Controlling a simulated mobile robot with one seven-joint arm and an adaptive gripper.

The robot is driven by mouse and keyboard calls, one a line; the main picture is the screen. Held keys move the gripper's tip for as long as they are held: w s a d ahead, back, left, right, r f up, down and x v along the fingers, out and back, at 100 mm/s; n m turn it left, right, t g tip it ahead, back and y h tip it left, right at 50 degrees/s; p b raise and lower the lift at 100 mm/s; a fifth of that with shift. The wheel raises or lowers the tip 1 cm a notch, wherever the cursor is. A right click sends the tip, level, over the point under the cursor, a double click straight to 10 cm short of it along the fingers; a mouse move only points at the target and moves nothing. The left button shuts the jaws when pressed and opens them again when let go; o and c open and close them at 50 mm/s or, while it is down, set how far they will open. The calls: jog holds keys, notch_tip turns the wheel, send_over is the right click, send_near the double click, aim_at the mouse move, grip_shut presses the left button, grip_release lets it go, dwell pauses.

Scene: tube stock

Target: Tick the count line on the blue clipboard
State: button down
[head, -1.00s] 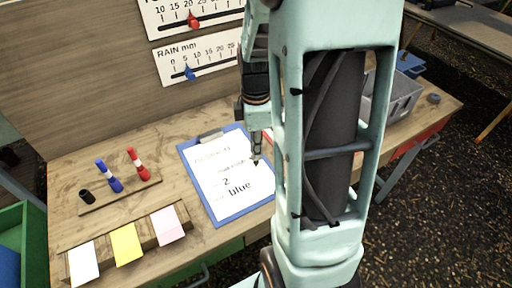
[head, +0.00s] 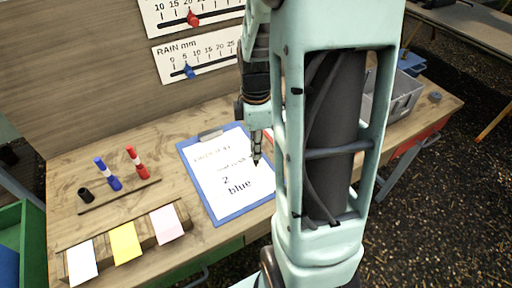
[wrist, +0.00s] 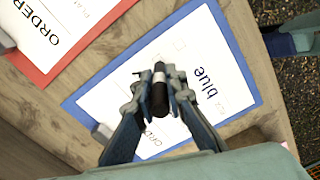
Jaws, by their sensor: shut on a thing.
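The blue clipboard (head: 246,212) lies on the wooden bench with a white sheet on it. The sheet carries a "2" and the word "blue". My gripper (head: 256,136) is over the right part of the sheet, shut on a dark marker (wrist: 159,92) that points down. The marker's dark tip (head: 256,162) is at or just above the paper; I cannot tell whether it touches. My gripper (wrist: 160,84) hides part of the sheet in the wrist view.
A red-edged order board (wrist: 88,47) lies beside the clipboard. Blue (head: 109,176) and red (head: 137,162) markers and a black cap-like piece (head: 86,195) stand at the left. White, yellow (head: 126,243) and pink cards lie in front. A grey crate (head: 399,100) stands right, behind my arm.

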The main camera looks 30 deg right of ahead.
jog(key=shift+s+d, duration=0.25)
dwell(0.8)
jog(key=shift+w+d, duration=0.1)
jog(key=shift+w, duration=0.1)
jog(key=shift+w+d, duration=0.15)
jog(key=shift+w, duration=0.15)
jog(key=shift+w, duration=0.1)
jog(key=shift+r, duration=0.15)
dwell(0.6)
notch_tip(320, 180, up, 3)
jog(key=shift+f+p, duration=0.1)
jog(key=shift+p, duration=0.95)
